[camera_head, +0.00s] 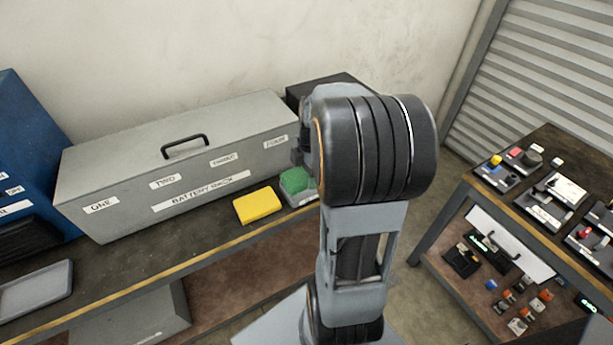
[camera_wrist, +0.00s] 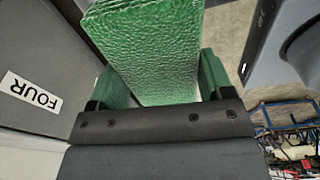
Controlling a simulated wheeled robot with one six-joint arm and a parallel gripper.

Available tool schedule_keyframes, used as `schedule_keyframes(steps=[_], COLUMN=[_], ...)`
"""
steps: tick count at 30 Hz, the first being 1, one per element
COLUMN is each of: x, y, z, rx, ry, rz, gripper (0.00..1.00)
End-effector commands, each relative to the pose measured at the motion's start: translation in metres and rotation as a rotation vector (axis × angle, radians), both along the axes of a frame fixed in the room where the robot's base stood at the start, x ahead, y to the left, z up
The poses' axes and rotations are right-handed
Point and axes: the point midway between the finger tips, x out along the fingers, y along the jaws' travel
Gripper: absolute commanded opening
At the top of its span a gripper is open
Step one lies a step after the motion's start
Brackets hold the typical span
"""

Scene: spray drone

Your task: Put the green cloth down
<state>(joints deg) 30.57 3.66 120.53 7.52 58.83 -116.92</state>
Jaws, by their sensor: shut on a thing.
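The green cloth (camera_head: 295,180) shows as a block-like green piece at the right end of the bench, just right of the yellow block. In the wrist view the green cloth (camera_wrist: 150,45) fills the upper middle. My gripper (camera_wrist: 161,82) is shut on it, with one finger on each side. In the head view my arm hides most of my gripper. I cannot tell whether the cloth touches the light grey surface (camera_head: 304,198) below it.
A grey battery box (camera_head: 180,170) with numbered labels stands left of the cloth; its "FOUR" label (camera_wrist: 35,93) is close in the wrist view. The yellow block (camera_head: 257,205) lies at the bench's front. A grey tray (camera_head: 36,290) sits far left. A tool cart (camera_head: 540,200) stands right.

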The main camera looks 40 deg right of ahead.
Motion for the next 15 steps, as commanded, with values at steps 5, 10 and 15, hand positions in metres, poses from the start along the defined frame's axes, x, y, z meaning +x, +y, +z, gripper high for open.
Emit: schedule_keyframes(steps=[5, 10, 15], x=[0.03, 0.045, 0.053], y=[-0.023, -0.035, -0.042], z=[-0.027, -0.051, -0.062], rx=[0.004, 0.003, 0.001], ry=[0.004, 0.004, 0.001], rz=[0.003, 0.001, 0.0], gripper=[0.47, 0.47, 0.47])
